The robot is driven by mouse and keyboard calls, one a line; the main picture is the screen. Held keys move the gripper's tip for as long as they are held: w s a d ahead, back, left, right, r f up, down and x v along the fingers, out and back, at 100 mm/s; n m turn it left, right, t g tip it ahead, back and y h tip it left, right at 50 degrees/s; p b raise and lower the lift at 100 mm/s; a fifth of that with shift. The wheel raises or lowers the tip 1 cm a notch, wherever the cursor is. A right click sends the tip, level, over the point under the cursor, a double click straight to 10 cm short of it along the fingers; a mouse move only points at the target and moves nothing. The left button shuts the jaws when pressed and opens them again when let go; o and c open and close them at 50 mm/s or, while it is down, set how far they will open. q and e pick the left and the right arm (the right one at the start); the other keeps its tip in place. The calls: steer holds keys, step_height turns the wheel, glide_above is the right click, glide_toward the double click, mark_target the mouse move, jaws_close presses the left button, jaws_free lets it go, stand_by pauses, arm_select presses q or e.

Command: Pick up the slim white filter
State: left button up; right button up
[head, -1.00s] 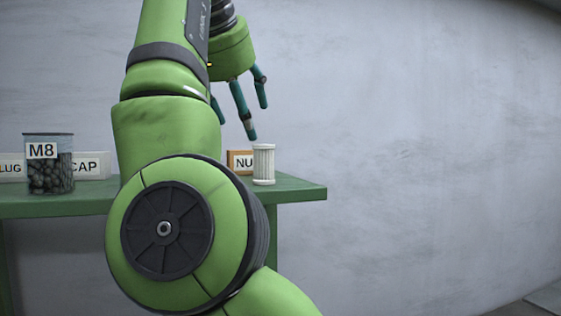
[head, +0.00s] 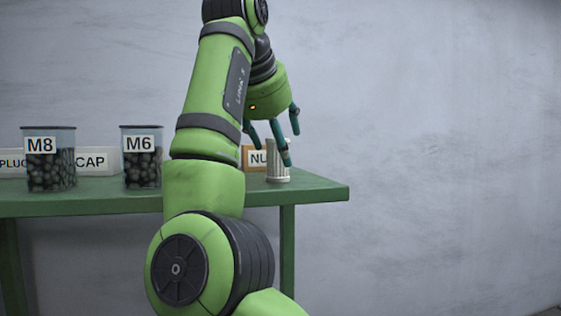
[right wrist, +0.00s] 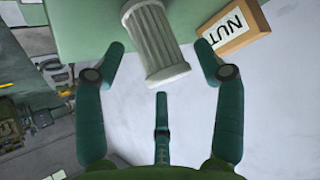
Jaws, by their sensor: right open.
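The slim white filter (head: 277,175) is a ribbed cylinder standing upright near the right end of the green table. In the head view my right gripper (head: 280,148) is above it, fingers pointing down and partly covering it. In the right wrist view the filter (right wrist: 155,45) lies ahead, between the spread fingertips of my right gripper (right wrist: 158,55). The fingers are open and appear apart from it. My left gripper is not in view.
An orange-edged box labelled NUT (right wrist: 235,27) stands close beside the filter. Bins labelled M8 (head: 48,165) and M6 (head: 142,165) and a CAP box (head: 98,161) stand to the left on the green table (head: 320,190). The table's right edge is close to the filter.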

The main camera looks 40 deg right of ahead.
steer(key=shift+s+a+r, duration=0.15)
steer(key=shift+s+a, duration=0.05)
steer(key=shift+a, duration=0.05)
steer(key=shift+s+a+r, duration=0.1)
steer(key=shift+s+a, duration=0.05)
steer(key=shift+a, duration=0.1)
steer(key=c, duration=0.6)
steer(key=shift+a, duration=0.1)
steer(key=c, duration=0.7)
steer(key=shift+c, duration=0.2)
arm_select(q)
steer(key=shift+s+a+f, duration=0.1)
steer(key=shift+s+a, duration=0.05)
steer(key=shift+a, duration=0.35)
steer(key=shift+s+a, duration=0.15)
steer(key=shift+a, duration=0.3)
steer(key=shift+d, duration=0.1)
